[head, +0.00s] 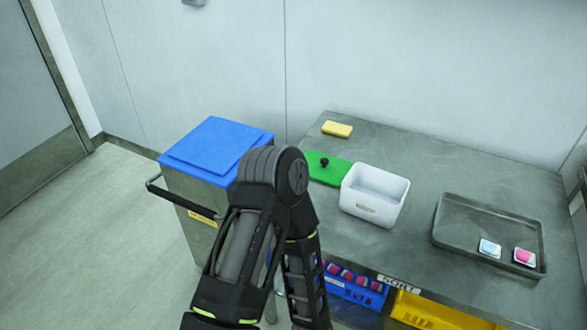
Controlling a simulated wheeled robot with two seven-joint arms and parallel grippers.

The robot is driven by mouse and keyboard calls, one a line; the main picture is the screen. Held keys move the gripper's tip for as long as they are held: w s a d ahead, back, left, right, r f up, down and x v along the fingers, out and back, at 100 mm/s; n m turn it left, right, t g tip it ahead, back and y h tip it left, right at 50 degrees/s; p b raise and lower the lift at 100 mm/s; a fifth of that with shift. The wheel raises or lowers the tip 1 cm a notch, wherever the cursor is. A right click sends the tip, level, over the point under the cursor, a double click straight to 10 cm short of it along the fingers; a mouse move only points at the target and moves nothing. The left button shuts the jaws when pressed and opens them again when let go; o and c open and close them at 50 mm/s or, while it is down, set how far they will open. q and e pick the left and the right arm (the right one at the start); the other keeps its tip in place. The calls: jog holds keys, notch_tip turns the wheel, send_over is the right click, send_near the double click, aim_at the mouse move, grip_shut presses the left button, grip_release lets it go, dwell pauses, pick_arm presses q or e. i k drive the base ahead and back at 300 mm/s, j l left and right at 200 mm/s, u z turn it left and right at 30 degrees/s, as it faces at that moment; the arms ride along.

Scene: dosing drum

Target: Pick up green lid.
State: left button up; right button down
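The green lid (333,173) lies flat on the metal table, with a small black knob (324,162) standing up from it. Its left part is close to my bent arm, and its right edge meets or passes behind the white bin, so the full outline is not visible. One of my arms rises from the bottom of the head view and bends in front of the table's left end. Neither of my grippers shows in the view.
A white open bin (374,212) stands right of the lid. A yellow sponge (337,129) lies behind. A grey tray (462,213) at right holds two small packs. A blue-lidded drum (200,193) stands left. Blue and yellow crates (440,315) sit under the table (440,165).

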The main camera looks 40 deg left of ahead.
aim_at(327, 170)
jog(key=u, duration=1)
